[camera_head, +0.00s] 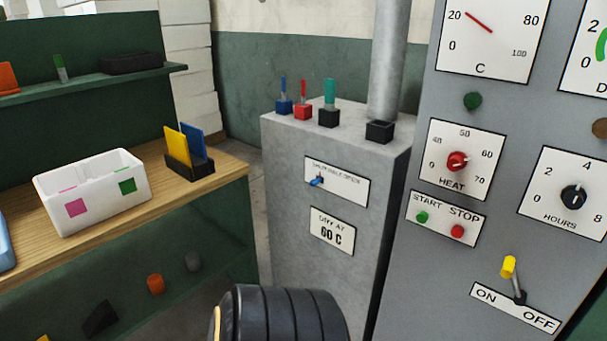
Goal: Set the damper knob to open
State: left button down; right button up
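A small blue knob (316,181) sits at the left part of a white plate (345,187) on the front of the grey cabinet (285,195). I take it to be the damper knob. The plate's small lettering seems to run from shut through half to open, but it is hard to read. The knob is at the left end, under the first word. A black ribbed part of my own arm rises at the bottom centre, below the cabinet's plates. Neither gripper's fingers show.
A plate (332,231) reading 60 C is below. Several coloured levers stand on the cabinet top, beside a grey pipe (389,60). A control panel (425,250) with dials and switches stands right. A wooden bench (150,215) with a white bin (95,195) is left.

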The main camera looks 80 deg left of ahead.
aim_at(320, 180)
jog(key=u, duration=2.3)
jog(key=k+j, duration=0.05)
jog(key=j, duration=0.05)
